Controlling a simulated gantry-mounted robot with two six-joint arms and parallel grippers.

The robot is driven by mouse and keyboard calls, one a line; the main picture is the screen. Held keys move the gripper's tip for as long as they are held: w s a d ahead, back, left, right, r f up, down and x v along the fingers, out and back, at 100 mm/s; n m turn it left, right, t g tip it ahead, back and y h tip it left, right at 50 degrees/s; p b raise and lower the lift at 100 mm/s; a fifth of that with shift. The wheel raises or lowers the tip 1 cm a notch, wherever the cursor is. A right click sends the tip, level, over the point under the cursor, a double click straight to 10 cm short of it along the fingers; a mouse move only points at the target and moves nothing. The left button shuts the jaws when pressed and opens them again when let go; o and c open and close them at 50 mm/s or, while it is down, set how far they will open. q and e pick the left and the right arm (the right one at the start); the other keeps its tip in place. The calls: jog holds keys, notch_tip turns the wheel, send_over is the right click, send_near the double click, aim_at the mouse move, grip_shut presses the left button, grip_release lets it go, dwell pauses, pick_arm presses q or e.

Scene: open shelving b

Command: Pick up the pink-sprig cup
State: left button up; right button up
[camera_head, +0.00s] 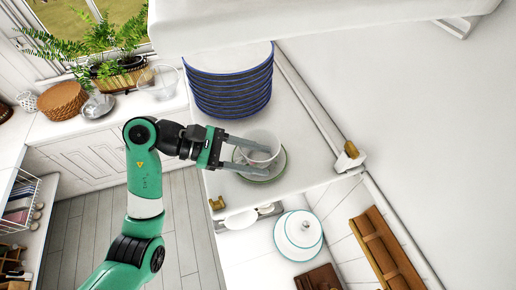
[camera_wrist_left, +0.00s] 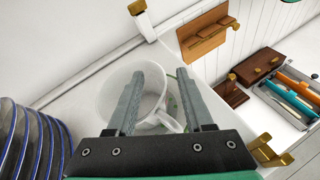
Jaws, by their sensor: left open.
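A white cup (camera_head: 262,139) stands on a green-rimmed saucer (camera_head: 279,168) on the shelf, right of a plate stack. No pink sprig can be made out on it. My left gripper (camera_head: 269,160) reaches in from the left, open, with its fingers at the cup. In the left wrist view the cup (camera_wrist_left: 112,96) lies beyond the fingers (camera_wrist_left: 166,70). One finger overlaps the cup's mouth and the other is to its right, with the cup's handle showing between them. I cannot tell whether either finger touches the cup. My right gripper is not in view.
A tall stack of blue-rimmed plates (camera_head: 230,85) stands close left of the cup. A brass bracket (camera_head: 348,152) sits at the shelf's right edge. A white panel (camera_head: 320,18) overhangs above. A domed white dish (camera_head: 298,232) is lower down, below the shelf's front edge.

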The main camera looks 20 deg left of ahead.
pick_arm(q)
grip_shut()
dwell(0.5)
notch_tip(320, 180, up, 10)
jog(key=b, duration=0.1)
